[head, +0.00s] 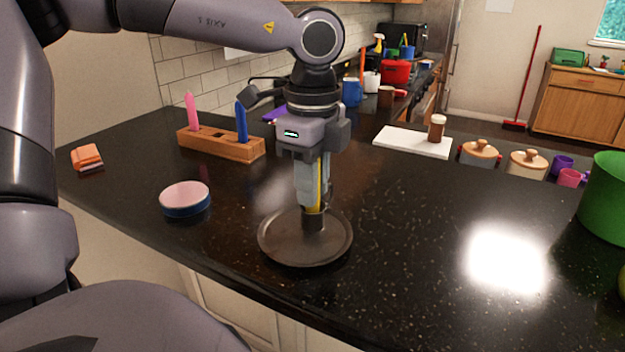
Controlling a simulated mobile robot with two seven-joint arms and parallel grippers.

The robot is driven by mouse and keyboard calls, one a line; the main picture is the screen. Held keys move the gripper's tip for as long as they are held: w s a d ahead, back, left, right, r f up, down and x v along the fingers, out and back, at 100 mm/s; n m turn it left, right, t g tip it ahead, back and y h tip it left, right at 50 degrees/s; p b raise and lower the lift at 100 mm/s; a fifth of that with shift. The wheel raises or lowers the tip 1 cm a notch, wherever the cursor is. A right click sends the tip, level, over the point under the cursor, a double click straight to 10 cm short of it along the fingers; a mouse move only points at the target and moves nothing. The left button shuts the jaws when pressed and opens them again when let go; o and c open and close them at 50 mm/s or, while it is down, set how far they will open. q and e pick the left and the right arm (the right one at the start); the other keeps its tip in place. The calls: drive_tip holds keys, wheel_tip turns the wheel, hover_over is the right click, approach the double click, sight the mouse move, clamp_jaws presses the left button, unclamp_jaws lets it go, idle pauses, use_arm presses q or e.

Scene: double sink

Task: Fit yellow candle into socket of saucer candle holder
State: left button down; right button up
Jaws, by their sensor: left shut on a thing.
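The saucer candle holder (282,244) is a dark round dish that sits on the black counter, with a short dark socket (313,220) at its middle. My left gripper (313,200) points straight down over the holder and is shut on the yellow candle (319,193). Only a thin yellow strip of the candle shows between the fingers; the rest is hidden by them. The candle stands upright, with its lower end at the socket's mouth. I cannot tell how deep it sits in the socket. My right gripper is not in view.
A wooden block (220,145) holding a pink candle (192,112) and a blue candle (241,122) stands behind left. A round tin (185,199) lies left of the holder. A white board (412,142) with a brown jar (436,129) is behind right. The counter right of the holder is clear.

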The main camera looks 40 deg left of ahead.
use_arm(q)
drive_tip(key=c, duration=1)
unclamp_jaws()
wheel_tip(320, 180, up, 12)
drive_tip(key=shift+r, duration=0.1)
